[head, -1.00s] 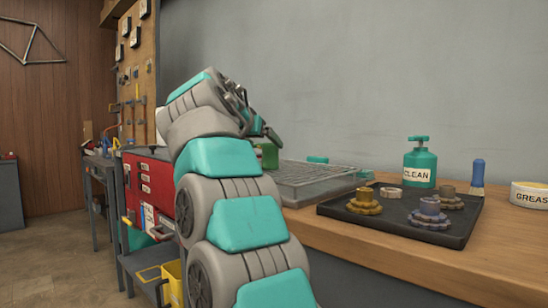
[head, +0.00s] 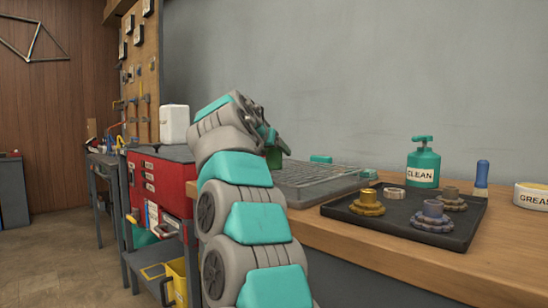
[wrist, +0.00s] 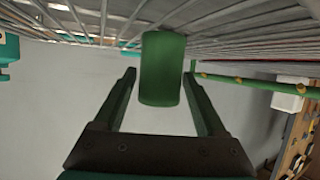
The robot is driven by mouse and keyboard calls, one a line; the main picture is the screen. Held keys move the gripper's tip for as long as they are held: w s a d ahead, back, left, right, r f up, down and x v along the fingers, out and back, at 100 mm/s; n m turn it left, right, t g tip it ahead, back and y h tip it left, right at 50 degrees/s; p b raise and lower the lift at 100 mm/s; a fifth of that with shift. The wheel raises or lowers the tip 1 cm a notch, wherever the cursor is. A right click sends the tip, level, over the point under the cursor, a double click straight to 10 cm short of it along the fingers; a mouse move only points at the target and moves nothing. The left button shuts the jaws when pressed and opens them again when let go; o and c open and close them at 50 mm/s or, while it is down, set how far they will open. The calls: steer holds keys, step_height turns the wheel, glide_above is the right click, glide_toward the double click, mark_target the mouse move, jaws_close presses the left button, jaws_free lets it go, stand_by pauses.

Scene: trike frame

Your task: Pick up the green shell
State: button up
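The green shell (wrist: 163,75) is a plain green cylinder. In the wrist view it lies between the two fingers of my gripper (wrist: 160,78), with a narrow gap on each side. My gripper is open. In the head view the shell (head: 274,158) shows just below my gripper (head: 272,135), partly hidden by it, at the left end of the wire rack. Whether a finger touches the shell cannot be told.
The wire rack (head: 308,178) lies on the wooden bench (head: 345,235). A dark tray (head: 440,236) with several gears, a green CLEAN bottle (head: 422,165) and a GREASE tub (head: 532,195) are to the right. A red tool chest (head: 160,182) with a white container (head: 174,124) is left.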

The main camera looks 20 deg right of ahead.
jaws_close()
stand_by(0.3)
steer(key=shift+r, duration=0.1)
stand_by(0.4)
